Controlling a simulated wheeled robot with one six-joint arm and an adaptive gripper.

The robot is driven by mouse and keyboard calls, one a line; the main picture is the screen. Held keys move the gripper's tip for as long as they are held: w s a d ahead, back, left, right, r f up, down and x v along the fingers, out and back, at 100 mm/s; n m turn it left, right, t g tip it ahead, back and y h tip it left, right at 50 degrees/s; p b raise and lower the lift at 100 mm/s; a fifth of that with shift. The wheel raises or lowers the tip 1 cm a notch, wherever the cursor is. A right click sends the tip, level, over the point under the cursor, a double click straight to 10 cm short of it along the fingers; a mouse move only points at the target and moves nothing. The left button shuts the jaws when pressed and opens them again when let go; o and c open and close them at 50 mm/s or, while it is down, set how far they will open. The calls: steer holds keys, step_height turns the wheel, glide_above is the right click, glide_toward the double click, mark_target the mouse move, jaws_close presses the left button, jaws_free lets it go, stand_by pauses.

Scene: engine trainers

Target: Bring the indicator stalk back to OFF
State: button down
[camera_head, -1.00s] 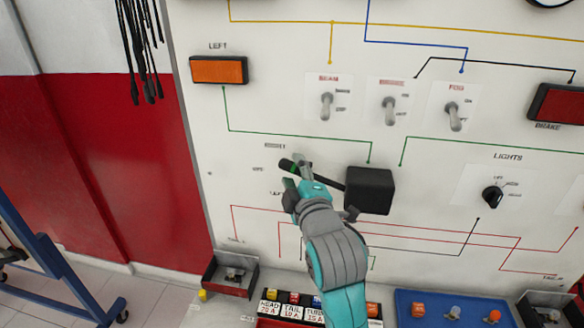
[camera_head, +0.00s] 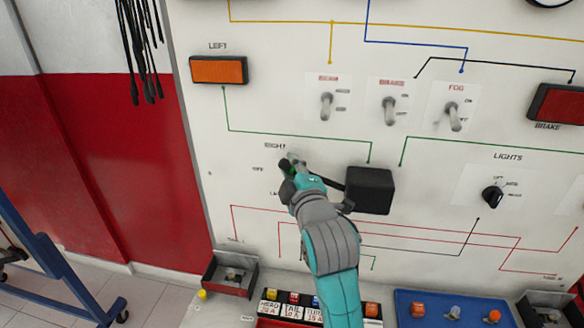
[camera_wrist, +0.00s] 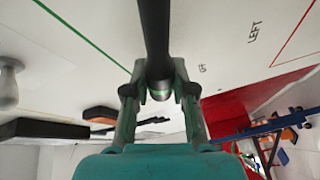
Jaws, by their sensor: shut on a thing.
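The indicator stalk (camera_head: 334,184) is a black lever reaching left from a black box (camera_head: 370,191) on the white panel. It slants up to the left, and its outer end is hidden by my gripper (camera_head: 290,164). The labels RIGHT (camera_head: 275,146), OFF (camera_head: 258,169) and a partly covered LEFT (camera_head: 276,193) stand near its end. I cannot tell exactly which label it lines up with. In the wrist view the stalk (camera_wrist: 155,45) comes down from the top, its green-ringed end between the two fingers of my gripper (camera_wrist: 160,92), which is shut on it.
Toggle switches (camera_head: 327,106) stand above, with an orange LEFT lamp (camera_head: 219,70) at upper left. The LIGHTS knob (camera_head: 492,196) is at the right. Below are a fuse row (camera_head: 293,308), a small box (camera_head: 231,274) and a blue tray (camera_head: 411,297).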

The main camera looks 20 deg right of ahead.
steer(key=f+n, duration=0.1)
steer(key=f+n+g, duration=0.1)
steer(key=f, duration=0.1)
steer(key=f+n, duration=0.1)
steer(key=shift+w+a+f+g, duration=0.2)
steer(key=shift+a+f+g, duration=0.1)
steer(key=shift+a+f, duration=0.1)
steer(key=c, duration=0.9)
jaws_free()
steer(key=s, duration=0.4)
steer(key=s+r, duration=0.1)
steer(key=s, duration=0.6)
steer(key=shift+s+a+r, duration=0.3)
steer(key=shift+s+r, duration=0.1)
steer(key=shift+f, duration=0.1)
